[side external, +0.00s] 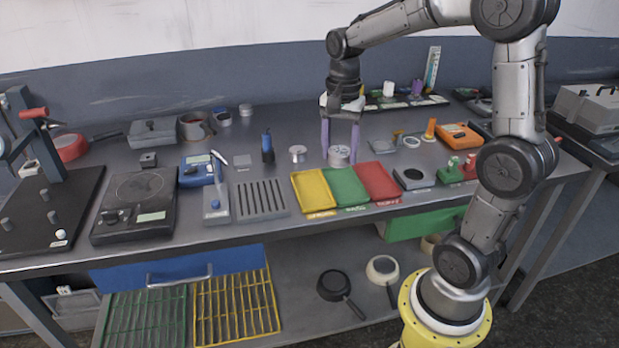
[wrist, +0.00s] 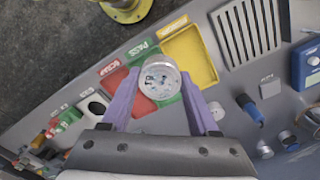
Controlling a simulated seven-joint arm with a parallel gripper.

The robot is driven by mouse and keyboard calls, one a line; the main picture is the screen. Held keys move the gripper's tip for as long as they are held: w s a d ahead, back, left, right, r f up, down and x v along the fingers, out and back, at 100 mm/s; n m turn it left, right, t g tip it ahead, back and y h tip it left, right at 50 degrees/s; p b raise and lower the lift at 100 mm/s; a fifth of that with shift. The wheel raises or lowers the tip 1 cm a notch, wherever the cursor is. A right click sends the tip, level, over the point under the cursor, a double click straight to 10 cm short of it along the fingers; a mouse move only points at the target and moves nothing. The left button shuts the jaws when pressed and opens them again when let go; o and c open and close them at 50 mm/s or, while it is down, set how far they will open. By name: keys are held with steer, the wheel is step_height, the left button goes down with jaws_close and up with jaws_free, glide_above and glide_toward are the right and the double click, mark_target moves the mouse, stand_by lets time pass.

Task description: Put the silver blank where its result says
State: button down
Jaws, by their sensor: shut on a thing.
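My gripper (side external: 340,157), with purple fingers, is shut on a round silver piece (side external: 339,152), which I take to be the silver blank. In the wrist view it sits between the fingertips (wrist: 160,86), and its pale top (wrist: 160,77) has dark, dial-like markings too small to read. In the side view it is just behind the green tray (side external: 346,187); its height above the table is unclear. The yellow tray (side external: 312,191) is left of the green one and the red tray (side external: 379,181) is right. The green label (wrist: 140,49) appears to read PASS.
A grey slotted rack (side external: 261,199) and a black scale (side external: 135,205) lie left of the trays. A silver knob-like piece (side external: 297,152) and a blue-handled tool (side external: 267,148) stand behind the rack.

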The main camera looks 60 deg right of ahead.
steer(key=w+d+f, duration=0.2)
steer(key=w+f, duration=0.1)
steer(key=w, duration=0.3)
glide_above(308, 182)
steer(key=f, duration=0.5)
steer(key=shift+s+f, duration=0.1)
steer(key=shift+s, duration=0.1)
steer(key=shift+w+f, duration=0.2)
steer(key=shift+f, duration=1.55)
steer(key=shift+f, duration=0.1)
steer(key=shift+c, duration=2.2)
jaws_free()
